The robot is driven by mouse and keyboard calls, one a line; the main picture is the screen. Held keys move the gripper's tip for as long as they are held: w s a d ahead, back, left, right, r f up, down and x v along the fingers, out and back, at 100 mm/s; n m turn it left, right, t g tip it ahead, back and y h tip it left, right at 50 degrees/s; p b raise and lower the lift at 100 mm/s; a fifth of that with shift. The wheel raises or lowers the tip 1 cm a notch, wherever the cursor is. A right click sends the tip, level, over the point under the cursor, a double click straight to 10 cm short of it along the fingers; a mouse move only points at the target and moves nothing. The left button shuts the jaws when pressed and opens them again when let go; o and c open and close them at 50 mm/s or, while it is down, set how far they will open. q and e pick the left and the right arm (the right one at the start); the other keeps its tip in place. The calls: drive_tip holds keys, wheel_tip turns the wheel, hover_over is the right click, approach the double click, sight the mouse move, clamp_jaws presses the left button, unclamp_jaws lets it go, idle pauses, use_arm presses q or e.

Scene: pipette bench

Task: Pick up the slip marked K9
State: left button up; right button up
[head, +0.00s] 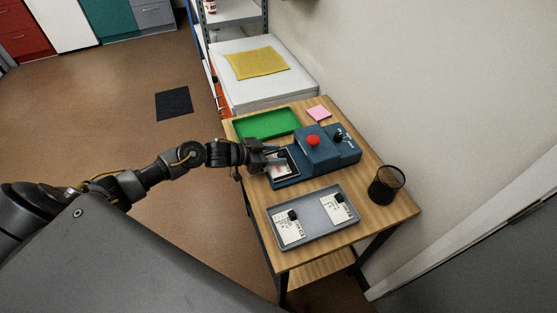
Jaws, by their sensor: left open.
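Two white printed slips, one at the left (288,231) and one at the right (340,209), lie in a grey tray (317,239) at the front of the wooden table. Each has a small black block on it. Their print is too small to read, so I cannot tell which is marked K9. Another pale card (280,170) lies in the dark-framed bed of a blue machine (316,148). My left gripper (279,157) is open at this bed, over the card and partly hiding it. I cannot tell whether it touches the card. My right gripper is not in view.
A red button (313,140) tops the blue machine. A green tray (267,124) and a pink pad (318,113) lie at the back of the table (386,226). A black mesh cup (386,185) stands near the right edge by the wall.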

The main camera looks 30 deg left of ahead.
use_arm(q)
drive_tip(key=shift+w+d+f, duration=0.15)
clamp_jaws()
idle(0.4)
